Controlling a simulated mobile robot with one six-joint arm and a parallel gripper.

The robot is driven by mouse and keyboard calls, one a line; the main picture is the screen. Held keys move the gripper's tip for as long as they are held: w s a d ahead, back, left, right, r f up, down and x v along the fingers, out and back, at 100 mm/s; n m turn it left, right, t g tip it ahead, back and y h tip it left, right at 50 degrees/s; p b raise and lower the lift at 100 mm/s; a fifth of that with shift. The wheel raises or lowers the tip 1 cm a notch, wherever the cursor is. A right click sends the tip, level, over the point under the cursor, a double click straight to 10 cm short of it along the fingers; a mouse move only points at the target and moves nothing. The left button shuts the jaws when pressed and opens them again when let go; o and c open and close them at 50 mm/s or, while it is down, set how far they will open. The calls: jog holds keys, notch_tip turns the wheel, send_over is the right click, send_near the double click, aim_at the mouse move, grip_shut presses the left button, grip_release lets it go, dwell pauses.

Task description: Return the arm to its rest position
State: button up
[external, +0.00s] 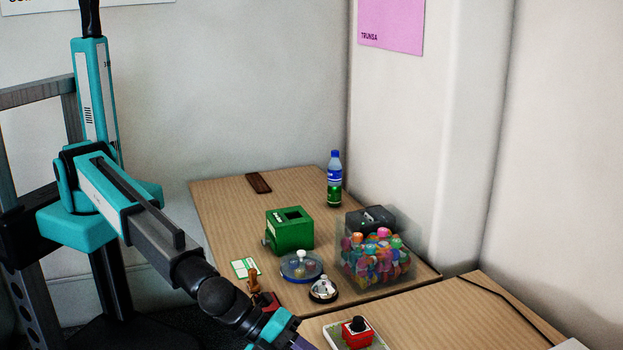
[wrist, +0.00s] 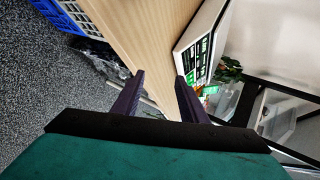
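My arm reaches from the left of the external view down to the bottom edge, with teal and dark links. My gripper (wrist: 159,82) shows in the wrist view with its two dark purple fingers apart and nothing between them. In the external view only a small part of it shows at the bottom edge, and its fingertips are cut off. In the wrist view it points along a wooden table edge (wrist: 150,30), with a dark floor to the left.
A green box (external: 289,232), a bottle (external: 334,180), a clear container of colourful items (external: 375,262), a bell (external: 323,289) and a stamp (external: 254,281) stand on the table. A red button box (external: 357,333) is near the arm. A blue crate (wrist: 62,14) is on the floor.

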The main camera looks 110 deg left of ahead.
jog(key=s+d+f+g+h+p, duration=0.1)
jog(key=s+d+f+g+p, duration=0.1)
jog(key=s+d+f, duration=0.55)
jog(key=s+a+f+n+g, duration=0.1)
jog(key=s+a+f, duration=0.1)
jog(key=s+f, duration=0.3)
jog(key=s+a+f+n+g, duration=0.1)
jog(key=s+a+f, duration=0.15)
jog(key=f, duration=0.55)
jog(key=s+a+f+n+g+y+b, duration=0.1)
jog(key=s+a+f+n+g, duration=0.25)
jog(key=s+a+f, duration=0.6)
jog(key=s+a+f+n+g+y+b, duration=0.1)
jog(key=s+a+f+n+g, duration=0.35)
jog(key=s+a, duration=0.7)
jog(key=s+a+f+n+g, duration=0.1)
jog(key=s+a+n, duration=0.1)
jog(key=s, duration=0.6)
jog(key=s+a+f+n+g+h, duration=0.1)
jog(key=s+a+n+g, duration=0.1)
jog(key=s, duration=0.6)
jog(key=s+a+f+n+g+b, duration=0.1)
jog(key=s+a+f+n+g, duration=0.1)
jog(key=s, duration=0.6)
jog(key=shift+s+a+n+h, duration=0.3)
jog(key=shift+a+n, duration=0.3)
jog(key=shift+n, duration=0.2)
jog(key=shift+f, duration=0.1)
